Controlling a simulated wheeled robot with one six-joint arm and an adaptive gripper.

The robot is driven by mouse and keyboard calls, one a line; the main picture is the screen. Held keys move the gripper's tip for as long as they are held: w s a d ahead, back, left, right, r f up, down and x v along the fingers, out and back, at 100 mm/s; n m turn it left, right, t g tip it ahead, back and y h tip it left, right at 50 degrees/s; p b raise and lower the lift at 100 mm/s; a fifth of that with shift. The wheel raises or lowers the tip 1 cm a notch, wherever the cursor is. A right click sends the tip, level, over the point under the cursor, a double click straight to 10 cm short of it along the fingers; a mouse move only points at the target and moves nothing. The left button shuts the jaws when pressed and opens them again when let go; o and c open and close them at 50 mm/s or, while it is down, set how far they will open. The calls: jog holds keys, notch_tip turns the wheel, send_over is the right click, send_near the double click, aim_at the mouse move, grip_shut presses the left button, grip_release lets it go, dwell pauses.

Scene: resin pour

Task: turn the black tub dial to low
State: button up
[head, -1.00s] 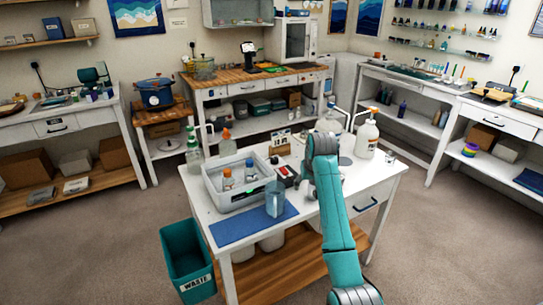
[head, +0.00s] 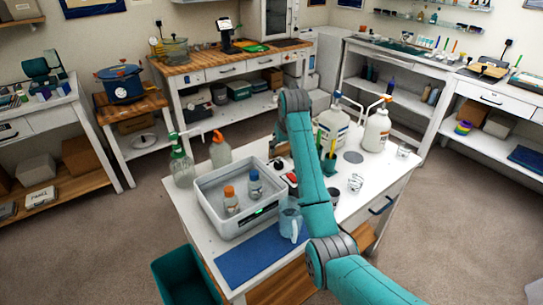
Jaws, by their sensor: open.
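The grey-white tub (head: 212,192) stands on the white table in the head view. It holds two bottles, one with an orange cap (head: 231,203) and one with a blue cap (head: 254,184). A small lit green display shows on its front right side. A small black part (head: 278,165) shows by the tub's right rim, close to my arm; it may be the dial, but its setting is too small to read. My teal arm rises over the table to the right of the tub.
A blue-grey jug (head: 291,224) stands by the tub's front right corner, near a blue mat (head: 245,262). White pump bottles (head: 376,130) stand at the back right. A green-topped bottle (head: 181,168) stands at the left. A teal bin (head: 187,280) is on the floor.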

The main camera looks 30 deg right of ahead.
aim_at(279, 164)
jog(key=x, duration=1.1)
jog(key=shift+r, duration=0.1)
jog(key=c, duration=1.1)
